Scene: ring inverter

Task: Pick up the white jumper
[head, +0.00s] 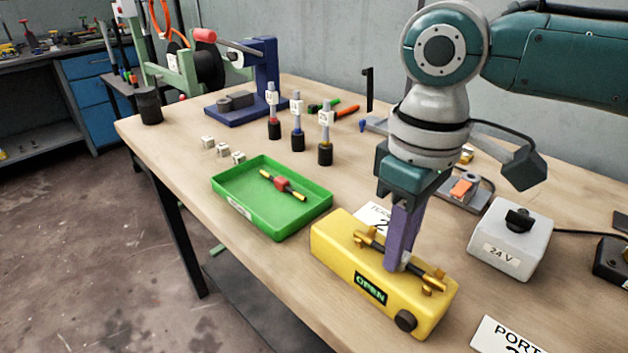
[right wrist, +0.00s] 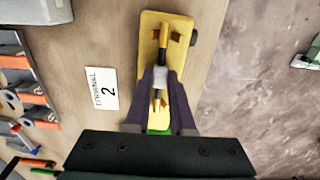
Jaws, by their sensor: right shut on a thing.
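The white jumper (right wrist: 160,77) has a pale middle and dark and brass ends. It lies across the top of the yellow block (head: 335,246), with its ends at the brass clips. In the head view its dark rod (head: 424,274) shows on both sides of my purple fingers, which hide the pale middle. My right gripper (head: 399,264) points down over the block and is shut on the jumper's middle. The block bears an OPEN display (head: 370,289) and a dark knob (head: 405,321). My left gripper is not in view.
A green tray (head: 235,212) holding a red jumper (head: 282,184) stands left of the block. A 24 V switch box (head: 511,240) stands to the right. Several upright drivers (head: 297,125), small white cubes (head: 223,150) and a blue press (head: 267,75) are behind. A terminal 2 card (right wrist: 102,88) lies beside the block.

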